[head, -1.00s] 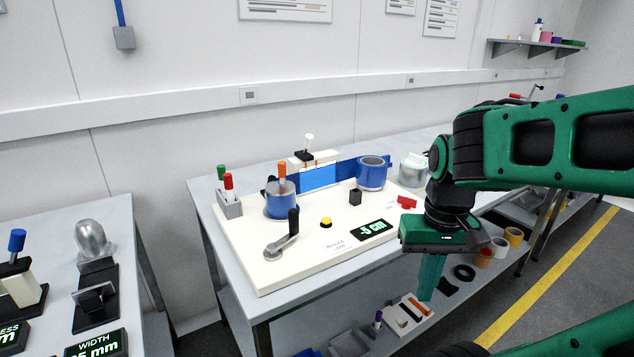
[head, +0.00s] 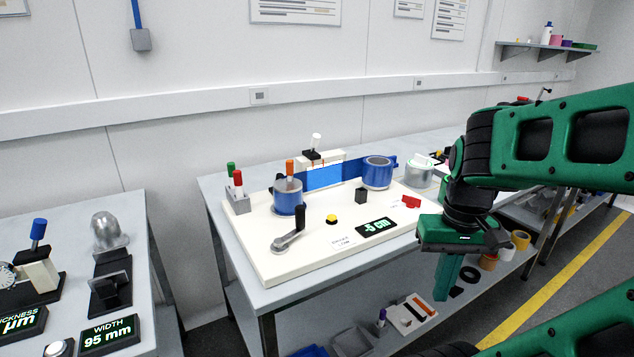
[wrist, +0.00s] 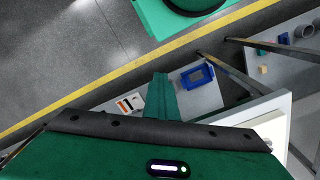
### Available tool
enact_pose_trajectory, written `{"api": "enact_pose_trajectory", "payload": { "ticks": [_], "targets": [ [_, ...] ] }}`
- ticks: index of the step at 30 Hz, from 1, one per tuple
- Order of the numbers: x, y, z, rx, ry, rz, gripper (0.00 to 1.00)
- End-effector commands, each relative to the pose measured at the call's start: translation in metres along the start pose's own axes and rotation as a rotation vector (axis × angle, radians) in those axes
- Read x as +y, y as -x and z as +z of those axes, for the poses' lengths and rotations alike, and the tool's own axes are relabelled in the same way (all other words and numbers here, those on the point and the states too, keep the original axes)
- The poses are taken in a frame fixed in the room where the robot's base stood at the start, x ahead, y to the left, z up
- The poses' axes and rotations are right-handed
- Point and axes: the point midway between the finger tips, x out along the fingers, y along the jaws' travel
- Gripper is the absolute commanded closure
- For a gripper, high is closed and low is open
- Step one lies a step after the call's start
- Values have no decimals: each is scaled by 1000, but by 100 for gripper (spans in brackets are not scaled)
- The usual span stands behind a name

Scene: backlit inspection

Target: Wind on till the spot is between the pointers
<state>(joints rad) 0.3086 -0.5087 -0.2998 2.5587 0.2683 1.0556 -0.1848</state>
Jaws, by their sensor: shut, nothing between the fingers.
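The winding rig is a white board (head: 305,259) on the table. A blue film runs across a lit window (head: 325,177) between a left reel (head: 288,200) and a right reel (head: 377,173). A crank with a black knob (head: 299,217) is at the front left. A black display (head: 377,226) reads what looks like -5 cm. I cannot make out a spot or the pointers on the film at this size. My gripper (head: 446,282) is shut and empty, pointing down beyond the board's right front edge. In the wrist view its fingers (wrist: 160,95) are together above the lower shelf.
A yellow button (head: 331,219), a black block (head: 361,196) and a red part (head: 411,202) are on the board. A pen holder (head: 237,203) stands at its left corner. A second bench with gauges (head: 109,295) is at the left. A lower shelf (head: 389,313) holds several items.

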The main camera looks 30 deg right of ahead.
Motion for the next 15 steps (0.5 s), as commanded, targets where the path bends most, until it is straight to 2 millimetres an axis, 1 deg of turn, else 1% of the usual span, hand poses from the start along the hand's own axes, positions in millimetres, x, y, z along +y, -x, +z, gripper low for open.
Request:
{"api": "enact_pose_trajectory", "payload": {
  "ticks": [11,15],
  "targets": [
    [0,0,0,0,2,0,100],
    [6,0,2,1,-6,-1,100]
  ]
}}
